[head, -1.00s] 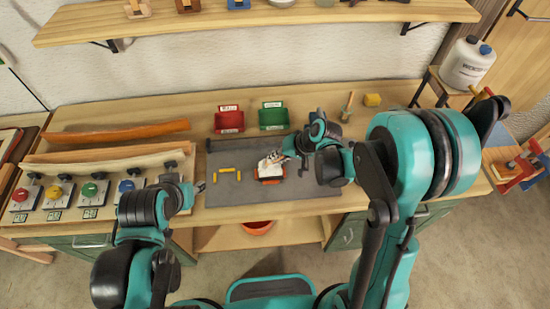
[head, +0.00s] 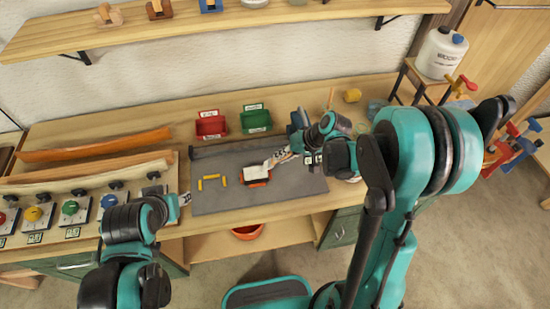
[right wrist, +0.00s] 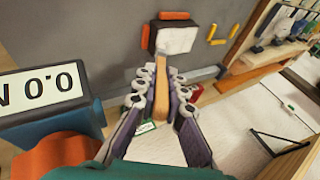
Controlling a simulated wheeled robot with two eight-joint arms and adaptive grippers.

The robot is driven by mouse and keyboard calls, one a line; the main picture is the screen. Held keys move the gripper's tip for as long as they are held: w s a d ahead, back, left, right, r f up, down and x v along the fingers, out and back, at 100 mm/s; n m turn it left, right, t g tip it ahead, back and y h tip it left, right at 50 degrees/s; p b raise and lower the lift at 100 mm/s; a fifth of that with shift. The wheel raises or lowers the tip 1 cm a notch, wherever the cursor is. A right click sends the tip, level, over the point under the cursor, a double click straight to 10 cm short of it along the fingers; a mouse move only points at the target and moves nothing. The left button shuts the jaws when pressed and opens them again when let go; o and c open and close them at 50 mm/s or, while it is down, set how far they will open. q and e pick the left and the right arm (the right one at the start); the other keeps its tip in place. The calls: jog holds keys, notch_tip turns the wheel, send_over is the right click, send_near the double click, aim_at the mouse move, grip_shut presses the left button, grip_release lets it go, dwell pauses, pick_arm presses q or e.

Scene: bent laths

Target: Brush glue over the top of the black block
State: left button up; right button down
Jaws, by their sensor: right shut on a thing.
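The black block (right wrist: 151,38) lies on the dark grey mat with orange strips along two of its sides. A white patch covers most of its top, and it also shows in the head view (head: 257,172). My right gripper (right wrist: 161,84) is shut on the wooden handle of the brush (right wrist: 161,95). The brush reaches to the block's white top, and its pale head (head: 272,163) is at the block's right side in the head view. I cannot tell whether its bristles touch the top. My left gripper (head: 186,198) is at the mat's left edge, its fingers too small to judge.
Yellow pieces (head: 211,182) lie on the grey mat (head: 215,203) left of the block. A red bin (head: 211,126) and a green bin (head: 256,121) stand behind it. Buttons on boxes (head: 70,208) and bent laths (head: 95,147) fill the left side.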

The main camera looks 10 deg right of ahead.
jog(key=shift+a+f+b, duration=0.15)
jog(key=shift+a+b, duration=0.5)
jog(key=shift+a, duration=3.1)
jog(key=shift+d+b, duration=0.45)
jog(key=shift+d, duration=3.4)
jog(key=shift+r+p, duration=2.25)
jog(key=shift+r, duration=0.85)
jog(key=shift+r+p, duration=1.1)
jog(key=shift+r, duration=0.45)
